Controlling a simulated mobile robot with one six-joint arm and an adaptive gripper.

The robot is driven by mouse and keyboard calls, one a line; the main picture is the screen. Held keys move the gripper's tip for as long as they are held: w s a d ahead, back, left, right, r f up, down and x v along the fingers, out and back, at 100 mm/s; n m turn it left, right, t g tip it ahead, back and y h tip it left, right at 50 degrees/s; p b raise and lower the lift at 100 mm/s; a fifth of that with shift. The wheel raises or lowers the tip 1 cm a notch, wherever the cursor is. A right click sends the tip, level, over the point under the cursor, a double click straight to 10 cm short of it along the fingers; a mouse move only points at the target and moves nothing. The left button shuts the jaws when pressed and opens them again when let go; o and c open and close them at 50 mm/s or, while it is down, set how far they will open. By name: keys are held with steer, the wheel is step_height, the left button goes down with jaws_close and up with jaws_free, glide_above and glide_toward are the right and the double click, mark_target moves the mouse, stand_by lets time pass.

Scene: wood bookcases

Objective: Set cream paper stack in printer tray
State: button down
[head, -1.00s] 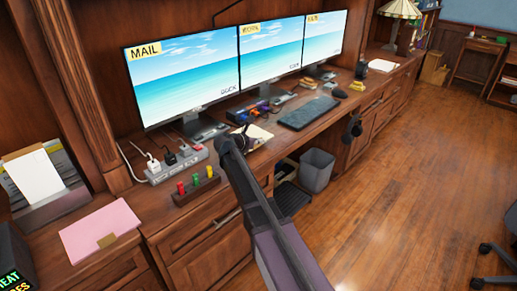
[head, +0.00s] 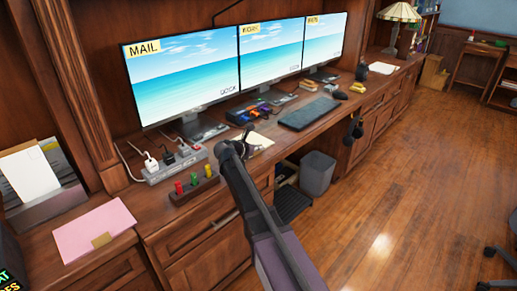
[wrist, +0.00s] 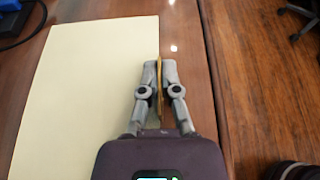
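The cream paper stack (wrist: 85,85) fills the left of the wrist view. In the head view it shows in part (head: 259,143), behind my arm on the desk in front of the middle monitor. My gripper (wrist: 160,68) is at the stack's right edge. Its fingers are closed on a thin yellow-tan strip at that edge. In the head view my gripper (head: 234,150) is partly hidden by my own arm. I cannot tell whether the stack is lifted. I cannot make out a printer tray for certain.
A pink paper stack (head: 93,229) lies at the left, near a holder with white paper (head: 29,176). A power strip (head: 176,166) and a rack of coloured pieces (head: 194,187) stand left of my gripper. A keyboard (head: 309,114) lies right. A grey bin (head: 317,173) stands below.

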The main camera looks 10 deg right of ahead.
steer(key=c, duration=0.8)
jaws_free()
steer(key=shift+r, duration=0.15)
steer(key=p+v, duration=0.5)
steer(key=v, duration=0.7)
steer(key=s+d+f+m+g, duration=0.1)
steer(key=s+d+m, duration=0.1)
steer(key=s+d+f+m+g+y, duration=0.1)
steer(key=s+d+m, duration=0.1)
steer(key=s+d+f+m+g, duration=0.1)
steer(key=s+f+m, duration=0.1)
steer(key=shift+s+d+f+y, duration=0.1)
steer(key=shift+d+y, duration=0.3)
steer(key=s+d+f+m+g+y, duration=0.2)
steer(key=s+f+m+y, duration=0.1)
steer(key=s+m, duration=0.6)
steer(key=s+d+f+m+g+y, duration=0.2)
steer(key=s+m+y, duration=0.4)
steer(key=s+m, duration=0.4)
steer(key=shift+s+f+g, duration=0.6)
steer(key=shift+s+f, duration=0.2)
steer(key=shift+f, duration=0.3)
